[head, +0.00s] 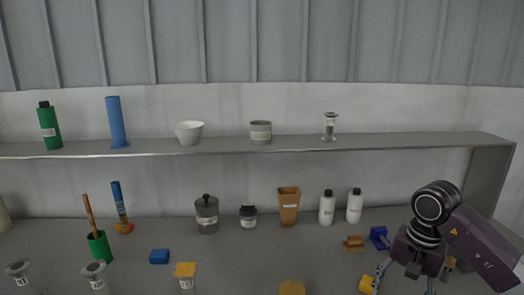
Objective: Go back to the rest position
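My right gripper (404,285) hangs at the lower right, pointing down over the counter (330,246). Its fingers are spread apart, and their tips are at or near the bottom edge of the picture. I see nothing held between them. A yellow object (367,284) is beside the left-hand finger; I cannot tell whether they touch. My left gripper is not in view.
Near my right arm are a blue object (379,237), a brown block (353,243) and white bottles (355,206). An orange container (289,206), dark jar (207,214) and green cup (99,246) stand further left. A shelf (380,144) runs above.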

